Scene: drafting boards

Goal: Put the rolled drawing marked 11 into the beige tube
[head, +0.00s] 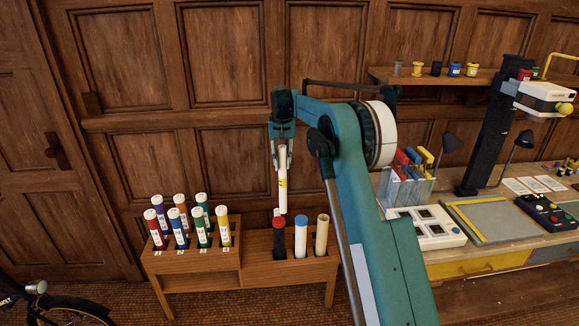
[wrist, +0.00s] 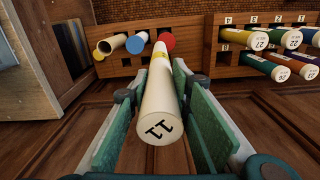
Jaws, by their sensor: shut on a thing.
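My gripper (head: 282,150) is shut on the rolled drawing marked 11 (head: 283,185), a pale roll with a yellow band. It hangs nearly upright above the low wooden stand, its lower end close above the red tube (head: 279,224). In the wrist view, the roll (wrist: 163,100) lies between the green finger pads, with the 11 on its near end. The beige tube (head: 321,238) stands upright at the right end of the stand, open at the top; it also shows in the wrist view (wrist: 113,45). The roll is left of it in the head view, apart from it.
A blue-topped tube (head: 300,238) stands between the red and beige tubes. Several numbered rolls with coloured bands stand in a wooden rack (head: 193,262) at the left. A workbench (head: 450,255) with devices is at the right, beyond my arm. A panelled wall is behind.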

